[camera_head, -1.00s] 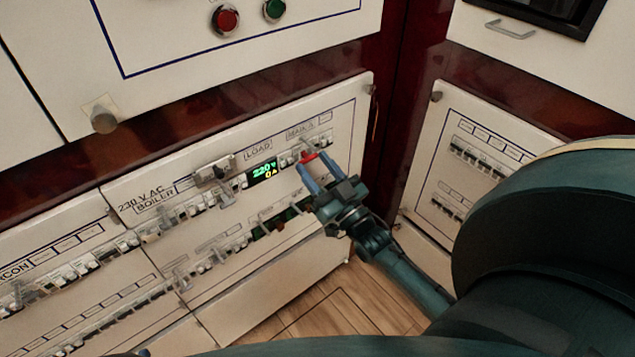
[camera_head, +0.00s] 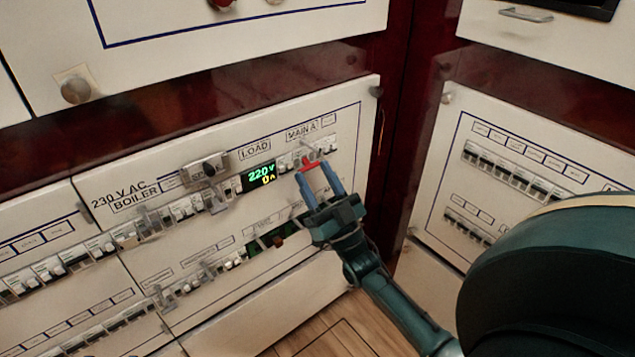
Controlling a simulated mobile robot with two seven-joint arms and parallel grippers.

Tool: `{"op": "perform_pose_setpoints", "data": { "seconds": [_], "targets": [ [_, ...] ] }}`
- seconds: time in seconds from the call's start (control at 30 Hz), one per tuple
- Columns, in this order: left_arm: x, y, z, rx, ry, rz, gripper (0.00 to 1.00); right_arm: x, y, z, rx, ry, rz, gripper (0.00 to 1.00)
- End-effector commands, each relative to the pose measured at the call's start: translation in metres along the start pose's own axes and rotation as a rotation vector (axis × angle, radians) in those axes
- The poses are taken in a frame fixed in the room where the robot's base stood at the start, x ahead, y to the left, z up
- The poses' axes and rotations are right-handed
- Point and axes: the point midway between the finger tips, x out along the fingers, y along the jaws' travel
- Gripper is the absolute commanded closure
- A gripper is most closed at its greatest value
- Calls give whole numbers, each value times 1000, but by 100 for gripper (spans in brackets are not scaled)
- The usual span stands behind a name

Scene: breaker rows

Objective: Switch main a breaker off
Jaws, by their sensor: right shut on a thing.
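The main A breaker (camera_head: 310,166) is in the upper row of the middle panel, below the "MAIN A" label (camera_head: 302,131) and right of the green "220 V" display (camera_head: 259,177). A red part shows on it between my fingertips. My right gripper (camera_head: 312,170) reaches up from the lower right with its blue fingers at the breaker, one on each side of the red part. It is shut on the breaker's lever. The fingers partly hide the lever, so its exact position is hard to tell. My left gripper is not in view.
A clear-covered switch (camera_head: 204,170) sticks out left of the display. More breakers run along the lower row (camera_head: 232,262). A second breaker panel (camera_head: 508,165) stands at right. A round knob (camera_head: 75,90) is at upper left. Wooden floor (camera_head: 335,330) is below.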

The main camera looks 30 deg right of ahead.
Motion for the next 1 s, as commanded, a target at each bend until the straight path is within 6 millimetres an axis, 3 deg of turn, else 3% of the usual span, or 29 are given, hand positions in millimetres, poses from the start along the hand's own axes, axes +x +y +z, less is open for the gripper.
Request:
{"op": "perform_pose_setpoints", "data": {
  "seconds": [0.17, 0.2, 0.47, 0.77, 1.0],
  "targets": [
    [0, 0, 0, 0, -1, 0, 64, 1, 0, 0, 0, 0, 1, 77],
    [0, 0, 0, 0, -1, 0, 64, 1, 0, 0, 0, 0, 1, 54],
    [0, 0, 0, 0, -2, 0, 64, 0, 0, 0, 0, 0, 1, 33],
    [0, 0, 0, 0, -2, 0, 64, -3, 0, 0, 0, -3, 1, 33],
    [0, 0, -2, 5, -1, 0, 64, -43, 0, 1, 0, -7, 2, 33]
  ]
}}
